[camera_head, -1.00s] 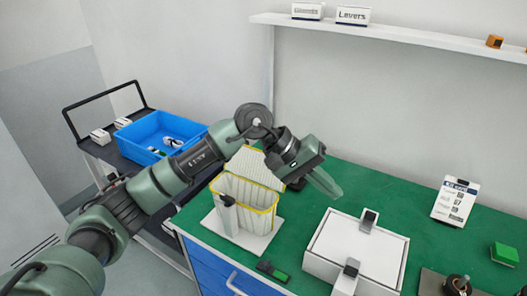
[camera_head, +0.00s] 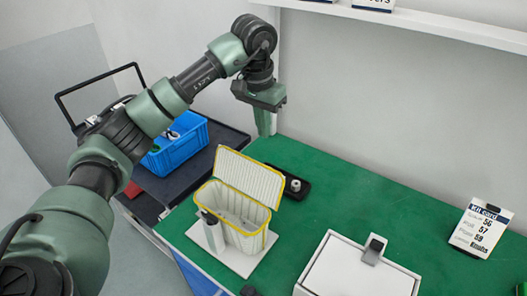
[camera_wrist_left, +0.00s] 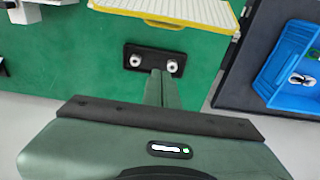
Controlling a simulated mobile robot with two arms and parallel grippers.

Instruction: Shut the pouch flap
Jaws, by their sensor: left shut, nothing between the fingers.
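The pouch (camera_head: 238,225) is a white ribbed box with a yellow rim, standing on a white base plate on the green bench. Its flap (camera_head: 249,178) stands raised at the back, tilted up and away from the opening, so the pouch is open. My left gripper (camera_head: 264,122) is shut and empty, pointing down behind the flap and above the bench's far edge. In the left wrist view its fingers (camera_wrist_left: 160,88) are together, and the flap (camera_wrist_left: 175,10) shows at the top. My right gripper is not in view.
A black plate with pale knobs (camera_head: 294,185) lies behind the pouch. A white box with a latch (camera_head: 355,270) stands at the front right, a kit card (camera_head: 481,229) farther right. A blue crate (camera_head: 176,145) sits on a cart at left. A shelf (camera_head: 430,22) overhangs.

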